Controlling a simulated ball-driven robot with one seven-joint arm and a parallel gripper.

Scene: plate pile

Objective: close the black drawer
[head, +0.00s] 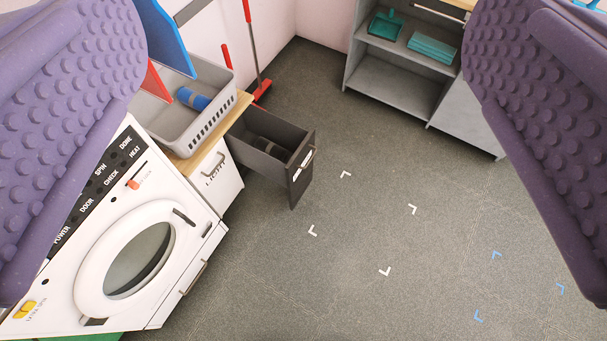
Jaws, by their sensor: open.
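The black drawer (300,174) is pulled out from a low cabinet at the left of centre. Its front panel has a light handle and faces right, and a dark rounded item (266,147) lies inside. My gripper (303,150) shows as two purple studded fingers, one at the left edge and one at the right edge. They are wide open with nothing between them. The drawer appears in the gap between the fingers, well beyond them and not touched.
A white washing machine (190,225) stands at left. A grey basket (205,108) with a blue roll sits on the wooden counter above the drawer. A red broom (258,80) leans behind. Grey shelves (385,95) stand at back right. The marked floor (400,240) is clear.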

